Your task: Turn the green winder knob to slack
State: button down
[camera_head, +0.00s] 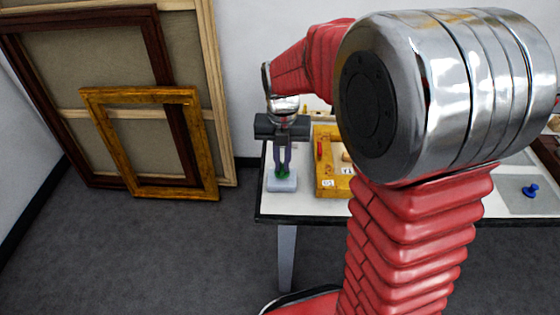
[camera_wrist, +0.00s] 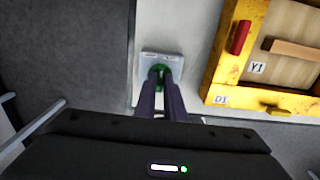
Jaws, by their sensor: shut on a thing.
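The green winder knob (camera_wrist: 159,70) sits on a pale grey square block in the wrist view, and it also shows in the head view (camera_head: 282,175). The pale block (camera_head: 281,185) rests on the white table near its left edge. My gripper (camera_wrist: 161,80) points down from above and is shut on the green knob, one finger on each side. The fingers hide part of the knob. Its turn position cannot be told. In the head view my gripper (camera_head: 282,170) is small and reaches down to the knob.
A yellow wooden tray (camera_head: 327,184) with a red piece (camera_wrist: 240,37) and labelled parts stands just right of the block. A blue knob-like thing (camera_head: 531,190) lies on a grey area at the right. Wooden frames (camera_head: 150,195) lean on the wall at left. My arm hides the table's middle.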

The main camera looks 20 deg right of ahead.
aim_at(282, 166)
jog(key=shift+w+r, duration=0.1)
jog(key=shift+w, duration=0.15)
jog(key=c, duration=1.8)
grip_release()
jog(key=shift+s, duration=0.15)
jog(key=shift+c, duration=0.2)
notch_tip(282, 166, up, 14)
jog(key=shift+f, duration=0.25)
